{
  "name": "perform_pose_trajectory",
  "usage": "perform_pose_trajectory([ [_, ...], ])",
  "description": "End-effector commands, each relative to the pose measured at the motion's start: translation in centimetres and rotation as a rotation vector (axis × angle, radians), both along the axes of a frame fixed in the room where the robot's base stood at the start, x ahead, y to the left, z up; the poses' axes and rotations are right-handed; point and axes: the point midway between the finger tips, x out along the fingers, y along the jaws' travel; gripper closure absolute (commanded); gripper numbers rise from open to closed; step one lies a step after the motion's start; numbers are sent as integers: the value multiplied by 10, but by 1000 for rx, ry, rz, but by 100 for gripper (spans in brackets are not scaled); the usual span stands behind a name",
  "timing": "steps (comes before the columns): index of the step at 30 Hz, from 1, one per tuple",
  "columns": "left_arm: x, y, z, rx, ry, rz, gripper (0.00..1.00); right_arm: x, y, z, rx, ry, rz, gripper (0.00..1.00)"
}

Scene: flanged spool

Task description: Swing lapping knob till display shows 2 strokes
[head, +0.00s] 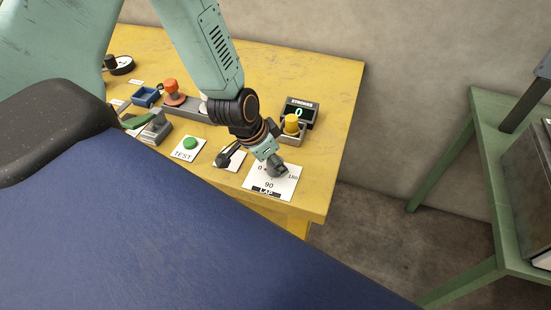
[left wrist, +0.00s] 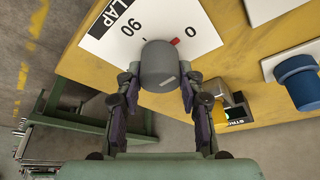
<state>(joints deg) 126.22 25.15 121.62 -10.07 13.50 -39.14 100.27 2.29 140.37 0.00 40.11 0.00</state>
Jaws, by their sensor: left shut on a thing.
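The lapping knob is a grey round knob (left wrist: 160,65) on a white plate marked LAP, 0 and 90 (left wrist: 103,42). In the left wrist view a red mark shows at the knob's edge, close to the 0. My left gripper (left wrist: 160,88) has its two fingers on either side of the knob, shut on it. In the head view my left gripper (head: 276,168) is over the plate (head: 284,188) and largely hides the knob. The strokes display (head: 299,111) is a dark box behind it, reading 0 in green. My right gripper is in neither view.
A yellow knob (head: 291,124) stands just in front of the display. In the left wrist view a blue cylinder (left wrist: 298,82) stands to the right.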

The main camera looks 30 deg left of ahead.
Motion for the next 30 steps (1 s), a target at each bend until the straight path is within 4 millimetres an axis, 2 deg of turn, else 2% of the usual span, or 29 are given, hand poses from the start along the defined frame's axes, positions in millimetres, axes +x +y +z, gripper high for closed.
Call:
perform_pose_trajectory([
  [30,-5,-1,0,3,12,924,94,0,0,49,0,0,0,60],
])
